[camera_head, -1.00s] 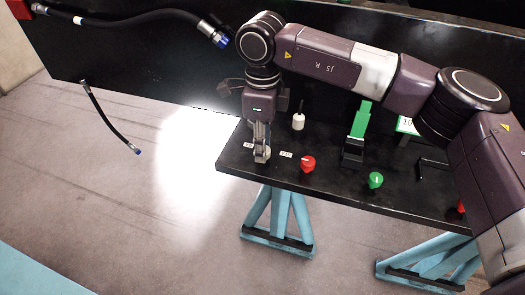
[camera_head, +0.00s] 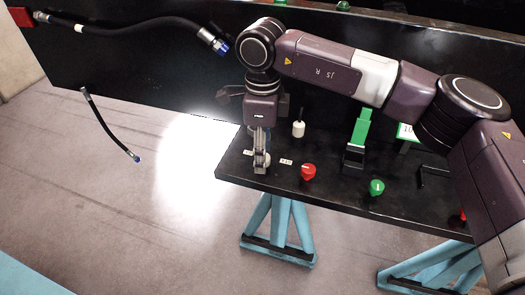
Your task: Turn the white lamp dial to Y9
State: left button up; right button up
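The white lamp dial (camera_head: 266,161) sits near the left front corner of the black table, mostly hidden by my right gripper. My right gripper (camera_head: 260,167) points down over the dial, with its fingers at the dial. I cannot tell whether the fingers are closed on it. Small white labels lie on both sides, a left one (camera_head: 248,153) and a right one (camera_head: 286,162); their print is too small to read. My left gripper is not in view.
A red dial (camera_head: 308,172) and a green dial (camera_head: 377,187) stand to the right on the black table (camera_head: 330,195). Behind are a white cylinder (camera_head: 298,129) with a dark pin and a green upright piece (camera_head: 361,126).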

jog(key=shift+r, duration=0.15)
notch_tip(320, 180, up, 12)
dwell(0.4)
